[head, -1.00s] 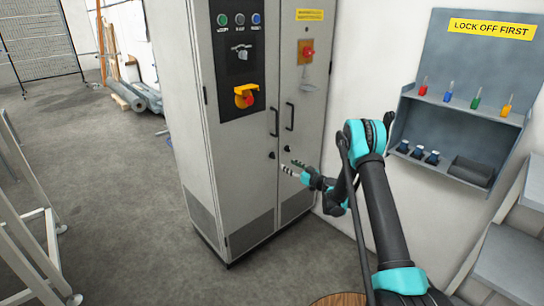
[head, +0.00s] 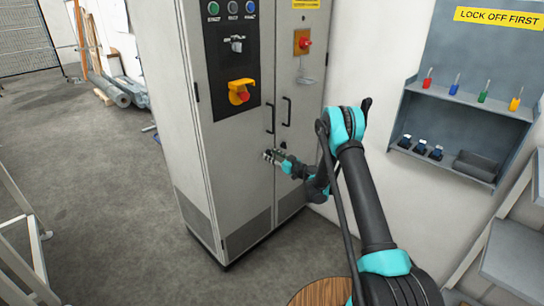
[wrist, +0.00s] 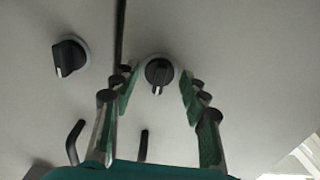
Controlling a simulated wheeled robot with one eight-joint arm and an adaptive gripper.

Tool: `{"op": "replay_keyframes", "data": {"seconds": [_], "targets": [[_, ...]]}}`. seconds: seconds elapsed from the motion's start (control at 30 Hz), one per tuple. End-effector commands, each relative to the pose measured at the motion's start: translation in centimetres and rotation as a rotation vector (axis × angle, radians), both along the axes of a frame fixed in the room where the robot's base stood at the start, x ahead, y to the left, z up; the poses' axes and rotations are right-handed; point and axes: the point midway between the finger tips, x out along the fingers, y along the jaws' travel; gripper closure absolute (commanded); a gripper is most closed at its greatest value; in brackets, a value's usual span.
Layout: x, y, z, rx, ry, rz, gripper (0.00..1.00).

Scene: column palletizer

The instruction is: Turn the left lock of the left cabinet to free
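The grey two-door cabinet (head: 235,165) stands left of centre in the head view. In the wrist view a black round lock knob (wrist: 158,72) with a white mark near its lower edge sits between my fingertips. A second black lock knob (wrist: 70,57) is to its left, across the dark door gap, with its mark at the lower left. The wrist view appears upside down, so the knob between my fingers seems to be the left lock. My gripper (wrist: 160,88) is open, fingers on either side of the knob with visible gaps. In the head view my gripper (head: 270,156) hides that lock.
Two black door handles (head: 270,118) stand out above the locks. A red switch on a yellow plate (head: 240,91) is on the left door. A blue-grey lockout board (head: 450,110) hangs on the right wall.

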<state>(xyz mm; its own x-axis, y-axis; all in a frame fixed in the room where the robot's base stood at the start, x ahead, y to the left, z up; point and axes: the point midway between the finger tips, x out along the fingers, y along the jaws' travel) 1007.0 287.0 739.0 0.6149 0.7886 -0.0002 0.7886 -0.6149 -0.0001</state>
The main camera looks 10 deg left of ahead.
Motion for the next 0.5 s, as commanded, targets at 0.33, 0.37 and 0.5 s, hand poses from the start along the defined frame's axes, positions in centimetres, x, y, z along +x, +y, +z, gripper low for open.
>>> {"op": "replay_keyframes", "data": {"seconds": [0.33, 0.37, 0.5], "targets": [[0.0, 0.0, 0.0, 0.0, 0.0, 0.0, 0.98], [-0.01, -0.01, 0.0, 0.001, 0.001, 0.0, 0.98], [-0.01, 0.0, 0.0, 0.008, 0.01, 0.0, 0.98]]}}
